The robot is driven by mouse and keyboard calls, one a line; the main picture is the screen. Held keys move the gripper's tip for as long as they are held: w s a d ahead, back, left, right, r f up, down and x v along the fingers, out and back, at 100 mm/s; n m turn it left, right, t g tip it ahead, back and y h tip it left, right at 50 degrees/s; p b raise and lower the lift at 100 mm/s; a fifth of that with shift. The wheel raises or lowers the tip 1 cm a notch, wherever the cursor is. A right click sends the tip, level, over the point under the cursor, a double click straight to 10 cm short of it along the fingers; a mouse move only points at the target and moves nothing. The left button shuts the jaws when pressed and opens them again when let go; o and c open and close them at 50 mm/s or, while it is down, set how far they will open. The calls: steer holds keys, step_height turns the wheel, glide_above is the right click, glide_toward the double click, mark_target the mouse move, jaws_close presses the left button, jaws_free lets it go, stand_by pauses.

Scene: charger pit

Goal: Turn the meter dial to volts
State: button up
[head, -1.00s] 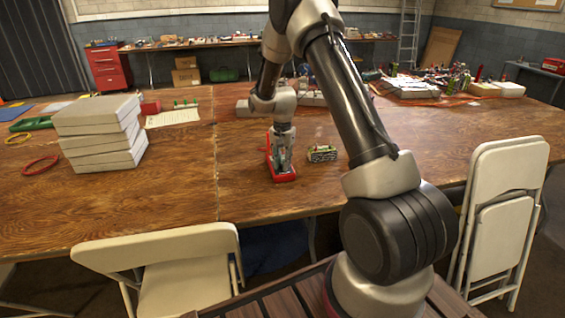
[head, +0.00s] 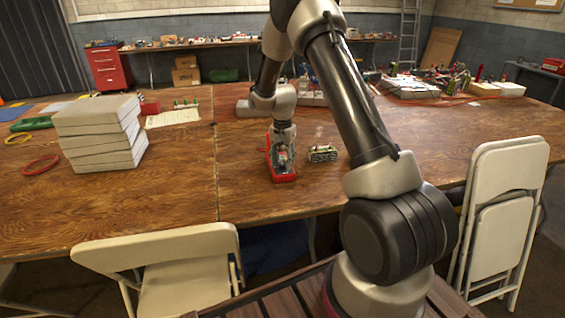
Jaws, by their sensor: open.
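The meter is a small red-cased device (head: 285,177) lying on the wooden table near its front edge, left of the picture's middle. My gripper (head: 282,158) points down over the meter and covers much of its face. It is open. The dial is hidden or too small to make out, so I cannot tell where it points or whether the fingers touch it.
A small box-like circuit part (head: 322,153) stands just right of the meter. A stack of white boxes (head: 100,138) stands on the left. A paper sheet (head: 172,118) lies behind. Folding chairs (head: 165,265) stand at the table's front.

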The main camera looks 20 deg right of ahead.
mark_target(283, 164)
step_height(283, 164, up, 11)
stand_by(0.3)
stand_by(0.4)
